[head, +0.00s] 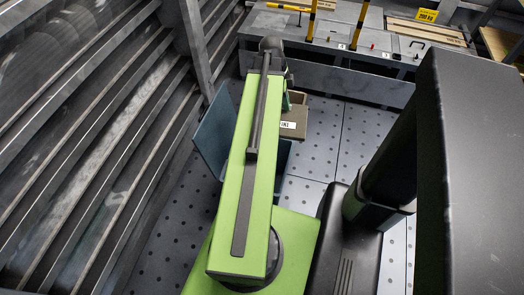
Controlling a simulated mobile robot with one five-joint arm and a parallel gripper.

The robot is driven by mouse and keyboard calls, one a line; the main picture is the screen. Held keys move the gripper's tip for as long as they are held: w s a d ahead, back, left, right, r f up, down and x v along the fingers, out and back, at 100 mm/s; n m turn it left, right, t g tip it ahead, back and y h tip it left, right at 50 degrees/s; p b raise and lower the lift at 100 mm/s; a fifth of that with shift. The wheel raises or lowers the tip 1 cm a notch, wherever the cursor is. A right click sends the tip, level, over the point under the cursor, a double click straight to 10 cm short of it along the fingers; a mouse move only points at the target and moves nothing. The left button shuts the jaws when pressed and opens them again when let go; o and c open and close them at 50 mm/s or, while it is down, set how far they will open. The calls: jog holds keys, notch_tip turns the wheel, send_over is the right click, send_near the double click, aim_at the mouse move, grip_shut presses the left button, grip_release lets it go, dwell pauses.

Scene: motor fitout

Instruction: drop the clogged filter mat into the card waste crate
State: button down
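No filter mat shows in the head view. A brown-grey box (304,124) with a small white label shows just right of the arm. The label is only partly readable, so I cannot tell whether this box is the card waste crate. A blue-grey, wall-like panel (213,135) shows on the left of the arm, low over the floor. The arm covers much of the space between it and the box.
Slanted metal slats (85,130) and a steel post fill the left side. A long grey bench (350,75) with yellow-and-black handles runs across the back. A yellow weight sign (427,15) stands there at the right. The studded grey floor (345,150) is clear right of the box.

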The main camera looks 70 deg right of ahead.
jog(key=w+f+b, duration=0.4)
jog(key=f+b, duration=0.5)
jog(key=f, duration=0.1)
jog(key=w+a+f+m+b, duration=0.1)
jog(key=w+f+b, duration=0.3)
jog(key=f+b, duration=0.4)
notch_tip(320, 180, down, 3)
jog(key=shift+w+a+b, duration=0.15)
jog(key=shift+a+b, duration=0.15)
jog(key=shift+b, duration=0.05)
jog(key=shift+f, duration=0.1)
notch_tip(320, 180, down, 6)
jog(key=b, duration=0.6)
jog(key=c, duration=1.5)
grip_release()
jog(key=shift+c, duration=0.2)
